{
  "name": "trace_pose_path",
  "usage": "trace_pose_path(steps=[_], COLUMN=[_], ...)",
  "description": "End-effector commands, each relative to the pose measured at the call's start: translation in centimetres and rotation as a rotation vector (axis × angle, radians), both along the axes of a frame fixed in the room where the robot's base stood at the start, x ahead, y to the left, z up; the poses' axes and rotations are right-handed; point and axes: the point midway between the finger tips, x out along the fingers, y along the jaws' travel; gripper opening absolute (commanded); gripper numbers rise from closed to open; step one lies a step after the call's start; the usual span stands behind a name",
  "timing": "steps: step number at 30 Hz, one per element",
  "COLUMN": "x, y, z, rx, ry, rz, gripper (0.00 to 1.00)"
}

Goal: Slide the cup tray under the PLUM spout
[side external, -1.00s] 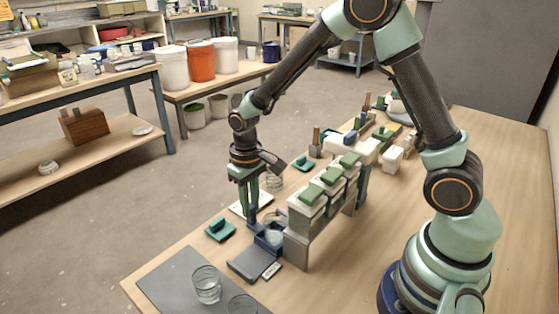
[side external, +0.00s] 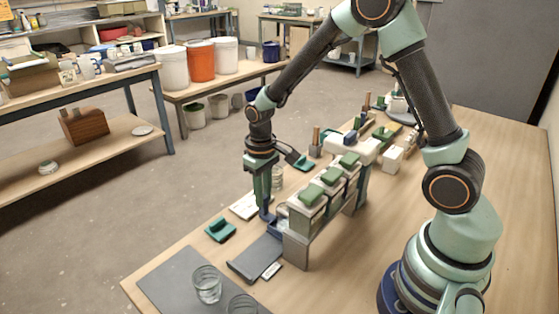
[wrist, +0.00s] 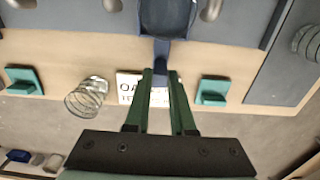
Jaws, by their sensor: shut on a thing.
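The cup tray (side external: 278,229) is a small dark blue holder at the foot of the bucket stand, on the side away from my arm's base. It also shows at the top of the wrist view (wrist: 176,38), cut off by the edge. My gripper (side external: 266,214) is shut on the tray's upright handle; in the wrist view its green fingers (wrist: 160,74) close around the handle. A clear round shape seems to sit in the tray, partly hidden. The bucket stand (side external: 297,250) carries several white buckets with green lids (side external: 331,176). No PLUM label is readable, and the spout above the tray is unclear.
A dark track (side external: 255,257) extends toward the near left, with a small label (side external: 272,271) beside it. Glasses (side external: 207,285) stand on a grey mat (side external: 165,285). A loose glass (wrist: 87,95), white card (wrist: 130,87) and teal blocks (wrist: 214,91) lie along the floor-side edge.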

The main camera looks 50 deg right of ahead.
Motion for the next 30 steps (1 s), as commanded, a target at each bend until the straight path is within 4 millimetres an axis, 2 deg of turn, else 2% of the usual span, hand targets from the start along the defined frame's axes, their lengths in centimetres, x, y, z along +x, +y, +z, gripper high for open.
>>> trace_pose_path(steps=[8,30], x=[0.1,0.1], y=[-0.3,-5.0], z=[0.1,0.2], rx=[0.000,0.000], ry=[-0.003,-0.003], rz=[-0.002,-0.002], gripper=[0.00,0.00])
